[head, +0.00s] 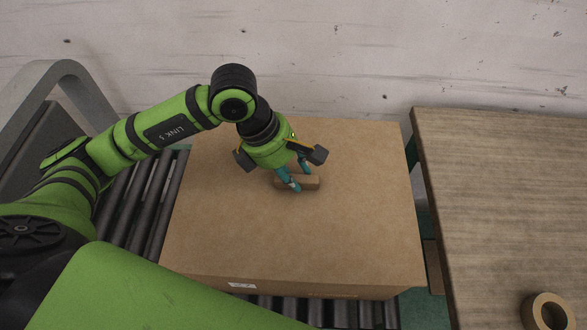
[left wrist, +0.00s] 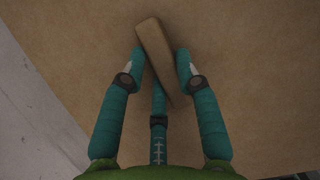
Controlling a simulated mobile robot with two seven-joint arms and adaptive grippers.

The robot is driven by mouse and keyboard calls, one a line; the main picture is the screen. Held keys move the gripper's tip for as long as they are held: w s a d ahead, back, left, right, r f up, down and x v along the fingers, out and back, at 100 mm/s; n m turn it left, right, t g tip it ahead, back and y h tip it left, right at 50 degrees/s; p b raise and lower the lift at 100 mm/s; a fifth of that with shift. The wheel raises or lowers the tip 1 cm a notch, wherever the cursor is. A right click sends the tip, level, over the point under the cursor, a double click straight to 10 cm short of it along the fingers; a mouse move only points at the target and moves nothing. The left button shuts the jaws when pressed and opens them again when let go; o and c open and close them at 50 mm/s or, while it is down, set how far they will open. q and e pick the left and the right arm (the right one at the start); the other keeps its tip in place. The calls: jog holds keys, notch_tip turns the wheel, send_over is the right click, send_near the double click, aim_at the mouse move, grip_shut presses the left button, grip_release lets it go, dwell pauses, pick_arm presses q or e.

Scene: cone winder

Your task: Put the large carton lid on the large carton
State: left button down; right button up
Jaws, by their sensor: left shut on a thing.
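The large carton lid (head: 225,210) is a wide flat brown board with a small block handle (head: 312,182) near its middle. It lies over the large carton (head: 300,290), whose front side shows as a thin strip with a white label. I cannot tell whether the lid is fully seated or a little above the carton. My left gripper (head: 297,184) comes down from above and is shut on the handle. In the left wrist view its teal fingers (left wrist: 158,75) are around the handle (left wrist: 155,52), which sits slanted between them. My right gripper is not in view.
The carton stands on a roller conveyor (head: 150,200) with a grey curved frame (head: 75,75) at the left. A wooden table (head: 500,200) stands close at the right, with a tape roll (head: 547,310) at its near corner. A pale wall is behind.

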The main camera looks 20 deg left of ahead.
pick_arm(q)
jog(key=shift+f, duration=0.2)
jog(key=c, duration=0.8)
grip_release()
jog(key=shift+c, duration=0.2)
